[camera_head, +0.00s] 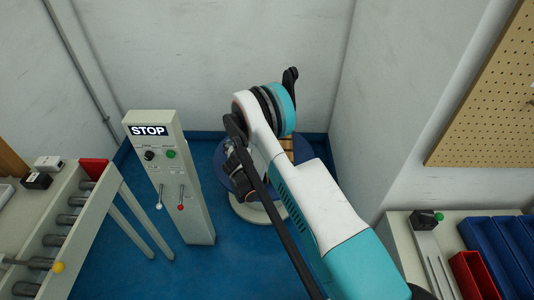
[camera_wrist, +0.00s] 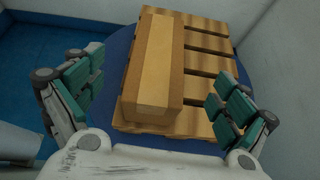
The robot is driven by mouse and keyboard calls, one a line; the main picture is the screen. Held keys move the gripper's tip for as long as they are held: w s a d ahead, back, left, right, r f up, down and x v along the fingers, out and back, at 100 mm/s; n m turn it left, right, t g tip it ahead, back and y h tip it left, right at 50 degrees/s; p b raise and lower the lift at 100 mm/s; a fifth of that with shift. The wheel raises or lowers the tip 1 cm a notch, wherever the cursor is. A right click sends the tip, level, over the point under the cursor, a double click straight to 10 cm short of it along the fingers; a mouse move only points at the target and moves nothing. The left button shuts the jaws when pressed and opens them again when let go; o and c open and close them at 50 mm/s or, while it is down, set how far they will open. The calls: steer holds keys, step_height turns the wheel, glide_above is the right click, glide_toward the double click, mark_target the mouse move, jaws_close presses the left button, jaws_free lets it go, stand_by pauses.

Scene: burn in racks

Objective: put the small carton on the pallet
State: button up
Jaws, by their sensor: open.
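The small carton (camera_wrist: 153,68) is a long brown box lying on the left part of the wooden pallet (camera_wrist: 206,84) in the wrist view. The pallet has several slats and lies on a round blue top (camera_wrist: 119,44). My gripper (camera_wrist: 165,98) is open, with one finger to the left of the carton and the other to its right, over the pallet's right edge. I see no contact between the fingers and the carton. In the head view my arm hides the carton and most of the pallet; a bit of the pallet (camera_head: 287,144) shows beside the arm.
A grey control post (camera_head: 170,178) with a STOP sign stands left of the round blue stand (camera_head: 302,148). A bench with rollers (camera_head: 62,218) is at the left. Red (camera_head: 472,276) and blue bins (camera_head: 497,245) are at the right. Walls close in behind the stand.

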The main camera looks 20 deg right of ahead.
step_height(320, 180, up, 19)
steer(key=s+d+m+g, duration=0.1)
steer(key=s+d+m, duration=0.15)
steer(key=m, duration=0.55)
steer(key=s+d+r+m+g+y, duration=0.1)
steer(key=s+d+r+m+g, duration=0.1)
steer(key=s+r+m, duration=0.9)
steer(key=s+r+m+y, duration=0.1)
steer(key=s+r+m, duration=0.1)
steer(key=s+r, duration=0.5)
steer(key=s+r+m+y, duration=0.1)
steer(key=s+r+m, duration=0.25)
steer(key=s, duration=0.65)
steer(key=s+f+m+g+y, duration=0.1)
steer(key=s+m, duration=0.6)
steer(key=s, duration=1)
steer(key=shift+a+f+g, duration=0.3)
steer(key=shift+a, duration=0.05)
